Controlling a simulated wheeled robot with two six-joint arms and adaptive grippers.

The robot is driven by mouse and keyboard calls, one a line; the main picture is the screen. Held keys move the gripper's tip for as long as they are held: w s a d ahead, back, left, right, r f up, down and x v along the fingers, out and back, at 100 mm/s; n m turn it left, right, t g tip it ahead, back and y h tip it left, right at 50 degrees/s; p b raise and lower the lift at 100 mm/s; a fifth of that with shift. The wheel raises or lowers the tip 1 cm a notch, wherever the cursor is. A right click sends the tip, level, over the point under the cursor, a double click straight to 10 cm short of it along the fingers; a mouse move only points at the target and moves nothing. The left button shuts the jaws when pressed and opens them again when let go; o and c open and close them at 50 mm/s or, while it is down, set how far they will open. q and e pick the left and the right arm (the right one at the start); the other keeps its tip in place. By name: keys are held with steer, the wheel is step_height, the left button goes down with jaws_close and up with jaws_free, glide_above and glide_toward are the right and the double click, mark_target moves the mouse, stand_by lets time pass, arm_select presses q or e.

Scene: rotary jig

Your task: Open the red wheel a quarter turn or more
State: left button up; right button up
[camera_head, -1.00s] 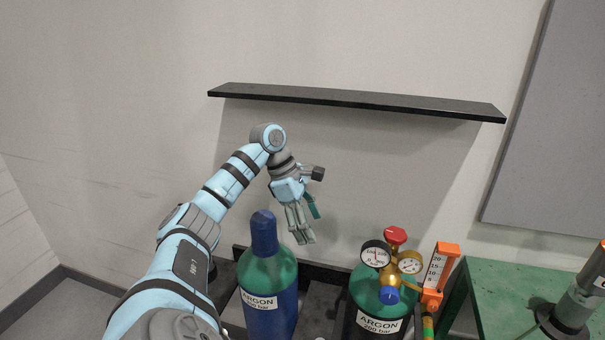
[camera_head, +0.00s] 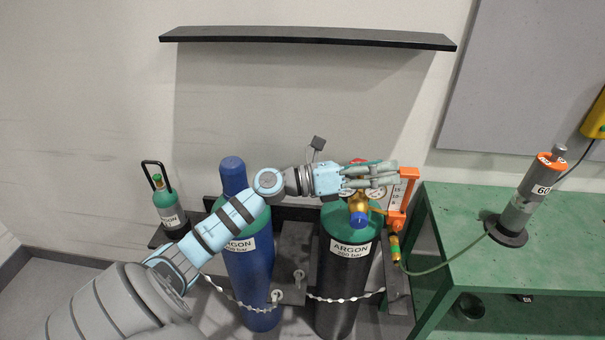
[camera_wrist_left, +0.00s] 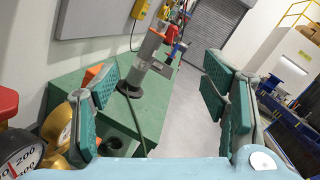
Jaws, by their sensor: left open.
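The red wheel (camera_head: 357,161) sits on top of the brass regulator (camera_head: 358,203) on the right argon cylinder (camera_head: 342,275). In the head view my left gripper (camera_head: 388,173) lies level across the regulator top and hides most of the wheel and the gauges. In the left wrist view the red wheel (camera_wrist_left: 8,103) is at the far left edge, outside the jaws, above a pressure gauge (camera_wrist_left: 20,155). My left gripper's fingers are spread apart there with nothing between them. I cannot tell if a finger touches the wheel. My right gripper is not in view.
An orange flowmeter (camera_head: 405,195) stands right beside the regulator. A blue capped cylinder (camera_head: 250,270) is to its left, with chains in front. A green table (camera_head: 520,250) with a grey torch (camera_head: 527,195) is at the right. A black shelf (camera_head: 310,37) hangs above.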

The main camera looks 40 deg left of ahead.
arm_select(q)
steer(key=s+a+f+n+t+y, duration=0.2)
steer(key=a+f+n+y, duration=0.15)
steer(key=n+y, duration=0.65)
steer(key=s+a+f+n+t+y, duration=0.25)
steer(key=f+n+y, duration=0.2)
steer(key=n, duration=1.05)
steer(key=s+f+n+g+y, duration=0.1)
steer(key=s+f+n+g, duration=0.7)
steer(key=s+f, duration=0.3)
step_height(320, 180, down, 3)
steer(key=shift+s+d+r+n+g, duration=0.1)
steer(key=shift+s+d+n+g, duration=0.1)
steer(key=shift+n+g, duration=0.35)
steer(key=shift+y, duration=0.25)
